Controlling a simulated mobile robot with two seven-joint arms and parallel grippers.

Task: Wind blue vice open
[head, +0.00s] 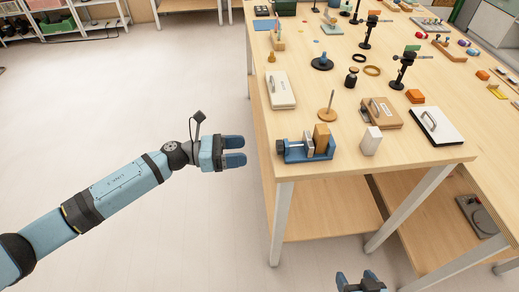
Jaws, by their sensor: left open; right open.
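The blue vice (305,149) stands at the near left corner of the table. It has a blue base, grey jaw plates and a dark round end at its left. A wooden block (322,137) stands upright at its right part; I cannot tell whether the jaws touch it. My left gripper (238,151) is open and empty, off the table's left edge, to the left of the vice and apart from it. My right gripper (360,276) is open at the bottom edge of the view, in front of the table and away from the vice; part of it is cut off.
A white block (371,141) stands just right of the vice. A wooden disc with a peg (327,114) and a white board with a handle (281,90) lie behind it. A wooden box with a handle (380,112) is further right. The floor left of the table is clear.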

